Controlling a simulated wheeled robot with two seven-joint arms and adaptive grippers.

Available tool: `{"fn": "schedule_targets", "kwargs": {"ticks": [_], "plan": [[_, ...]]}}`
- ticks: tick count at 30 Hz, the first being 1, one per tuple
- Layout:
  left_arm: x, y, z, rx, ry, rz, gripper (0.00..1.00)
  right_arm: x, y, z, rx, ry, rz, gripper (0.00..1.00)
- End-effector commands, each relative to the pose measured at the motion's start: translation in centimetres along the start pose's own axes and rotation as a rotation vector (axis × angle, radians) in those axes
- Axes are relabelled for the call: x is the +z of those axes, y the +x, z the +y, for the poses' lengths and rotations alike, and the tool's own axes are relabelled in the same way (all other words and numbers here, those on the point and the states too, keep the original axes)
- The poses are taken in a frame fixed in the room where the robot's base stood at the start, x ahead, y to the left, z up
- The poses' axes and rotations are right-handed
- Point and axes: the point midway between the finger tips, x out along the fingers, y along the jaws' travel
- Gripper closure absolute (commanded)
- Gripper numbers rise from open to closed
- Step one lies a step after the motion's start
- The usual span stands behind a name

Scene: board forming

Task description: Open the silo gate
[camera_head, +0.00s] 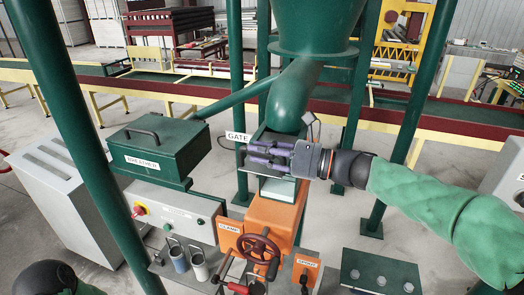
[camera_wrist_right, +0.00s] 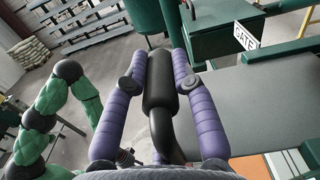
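The green silo (camera_head: 315,22) narrows into a bent green chute (camera_head: 292,95). My right gripper (camera_head: 250,153) reaches in from the right below the chute. In the right wrist view, its purple fingers (camera_wrist_right: 159,68) lie along both sides of a black gate handle (camera_wrist_right: 158,85) and appear to press on it. A grey flat plate (camera_wrist_right: 255,105) is right of the handle. My left gripper is out of view; only part of that arm shows.
An orange clamp unit with a dark handwheel (camera_head: 258,250) is below. Green posts (camera_head: 77,120) stand around the station. A conveyor (camera_head: 440,130) runs behind.

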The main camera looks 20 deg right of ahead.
Motion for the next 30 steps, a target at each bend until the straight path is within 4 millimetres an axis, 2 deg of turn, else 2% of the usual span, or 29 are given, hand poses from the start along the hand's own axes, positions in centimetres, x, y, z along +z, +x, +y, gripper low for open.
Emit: {"fn": "schedule_targets", "kwargs": {"ticks": [19,20,22,30], "plan": [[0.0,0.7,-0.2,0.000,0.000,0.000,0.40,0.4,0.1,1.1,0.004,-0.001,-0.002,1.00],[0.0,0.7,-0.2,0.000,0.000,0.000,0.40,0.4,0.1,1.1,0.004,-0.001,-0.002,0.71],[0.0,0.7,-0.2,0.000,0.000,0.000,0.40,0.4,0.1,1.1,0.005,-0.001,-0.002,0.52],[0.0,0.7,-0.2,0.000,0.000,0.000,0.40,0.3,0.0,1.0,0.002,-0.001,-0.001,0.50]]}}
